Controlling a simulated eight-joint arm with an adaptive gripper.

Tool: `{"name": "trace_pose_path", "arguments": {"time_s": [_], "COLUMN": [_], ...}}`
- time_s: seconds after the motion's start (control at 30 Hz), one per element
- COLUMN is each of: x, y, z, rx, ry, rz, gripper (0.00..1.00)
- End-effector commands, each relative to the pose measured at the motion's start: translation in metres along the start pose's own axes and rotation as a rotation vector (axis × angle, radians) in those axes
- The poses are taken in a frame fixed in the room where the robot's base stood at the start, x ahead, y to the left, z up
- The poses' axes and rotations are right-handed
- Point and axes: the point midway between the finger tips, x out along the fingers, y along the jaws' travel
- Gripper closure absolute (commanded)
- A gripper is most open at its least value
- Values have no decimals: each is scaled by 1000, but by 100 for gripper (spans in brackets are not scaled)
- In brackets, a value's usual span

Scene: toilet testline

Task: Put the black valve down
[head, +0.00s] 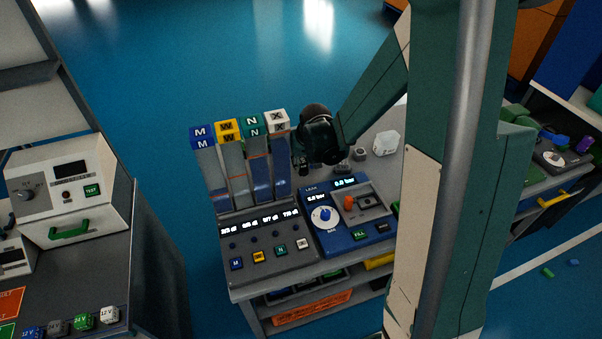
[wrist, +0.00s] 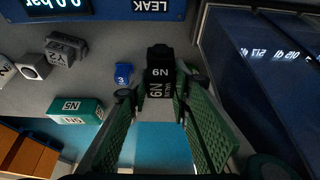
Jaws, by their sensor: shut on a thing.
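The black valve (wrist: 159,72), with white lettering on it, sits between the green finger pads of my gripper (wrist: 160,88) in the wrist view. My gripper is shut on it. In the head view my gripper (head: 303,158) is over the back of the bench, just right of the tall columns. There the dark wrist hides most of the valve. I cannot tell whether the valve touches the bench top.
The labelled columns (head: 257,170) stand close left of my gripper. The blue leak tester (head: 335,238) is in front. Grey valves (wrist: 66,47), a small blue part (wrist: 123,74) and a teal block (wrist: 76,111) lie nearby. A white block (head: 386,143) stands to the right.

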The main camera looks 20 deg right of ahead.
Motion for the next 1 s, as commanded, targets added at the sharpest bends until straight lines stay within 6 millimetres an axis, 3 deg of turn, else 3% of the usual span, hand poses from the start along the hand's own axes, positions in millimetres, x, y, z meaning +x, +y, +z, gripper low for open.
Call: {"name": "trace_pose_path", "arguments": {"time_s": [0.07,0.23,0.77,1.0], "x": [5,23,30,54], "y": [0,0,0,0], "z": [-12,0,3,13], "rx": [0,0,0,0], "ry": [0,0,0,0], "rz": [0,0,0,0], "gripper": [95,95,95,95]}}
